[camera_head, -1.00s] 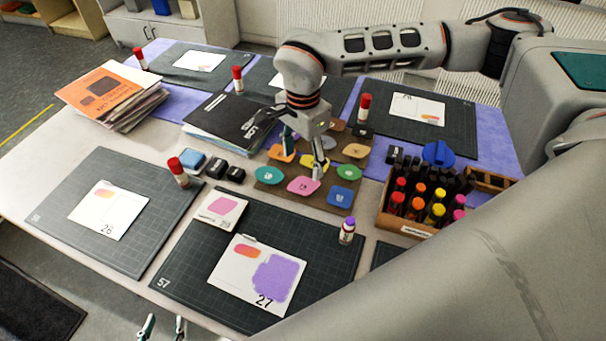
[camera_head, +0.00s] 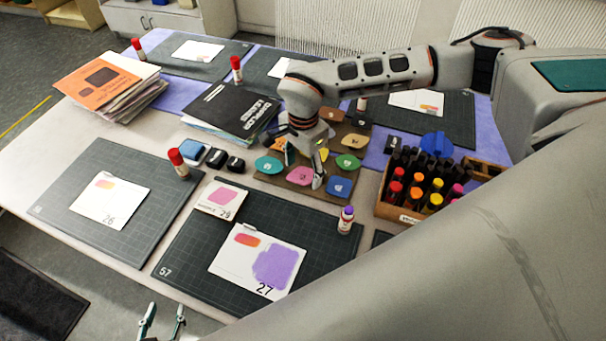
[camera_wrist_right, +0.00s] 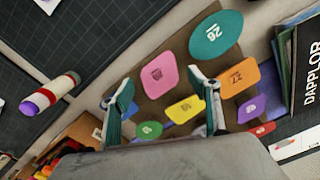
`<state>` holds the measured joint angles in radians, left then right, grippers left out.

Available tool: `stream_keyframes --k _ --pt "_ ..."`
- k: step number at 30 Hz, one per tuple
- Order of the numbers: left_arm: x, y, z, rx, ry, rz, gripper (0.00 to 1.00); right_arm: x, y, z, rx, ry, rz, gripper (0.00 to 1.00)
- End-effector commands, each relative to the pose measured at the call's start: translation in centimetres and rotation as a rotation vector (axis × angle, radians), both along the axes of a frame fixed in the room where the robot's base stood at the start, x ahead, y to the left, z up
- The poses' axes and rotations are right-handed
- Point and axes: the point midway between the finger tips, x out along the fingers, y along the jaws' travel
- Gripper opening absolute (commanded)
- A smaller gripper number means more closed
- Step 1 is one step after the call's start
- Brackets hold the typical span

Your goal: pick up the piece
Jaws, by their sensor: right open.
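Several flat coloured pieces sit on a brown board (camera_head: 265,181) in mid-table. They include a pink piece (camera_head: 300,175), a teal piece (camera_head: 268,164), a blue piece (camera_head: 340,187) and a green piece (camera_head: 348,162). My right gripper (camera_head: 303,166) is over the board, fingers spread and empty. In the right wrist view the pink piece (camera_wrist_right: 158,74) shows just beyond the gap between the fingertips (camera_wrist_right: 161,90). A yellow piece (camera_wrist_right: 186,110) and an orange piece (camera_wrist_right: 238,77) lie close by. The gripper hides part of the board. My left gripper (camera_head: 163,314) is open and empty at the bottom edge.
A marker box (camera_head: 403,215) stands right of the board. Black ink pads (camera_head: 217,157) and a black folder (camera_head: 233,113) lie to the left. Light table shows at far left.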

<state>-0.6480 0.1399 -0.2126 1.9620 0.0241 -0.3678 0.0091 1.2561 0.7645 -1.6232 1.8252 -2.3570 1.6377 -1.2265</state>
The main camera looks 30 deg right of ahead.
Motion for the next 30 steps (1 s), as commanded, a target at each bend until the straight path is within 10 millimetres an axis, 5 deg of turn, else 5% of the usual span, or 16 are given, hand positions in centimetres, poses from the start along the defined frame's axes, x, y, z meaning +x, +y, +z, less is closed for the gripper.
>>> stream_keyframes --k 21,26,30 --pt "0.01 0.0 -0.08 0.0 0.0 0.0 0.4 -0.01 0.02 -0.48 0.0 0.0 0.0 0.61" --pt "0.01 0.01 -0.08 0.0 0.0 0.0 0.4 -0.01 0.01 -0.48 0.0 0.0 0.0 0.33" --pt "0.0 0.01 -0.08 0.0 0.0 0.0 0.4 -0.01 0.01 -0.47 0.0 0.0 0.0 0.33"
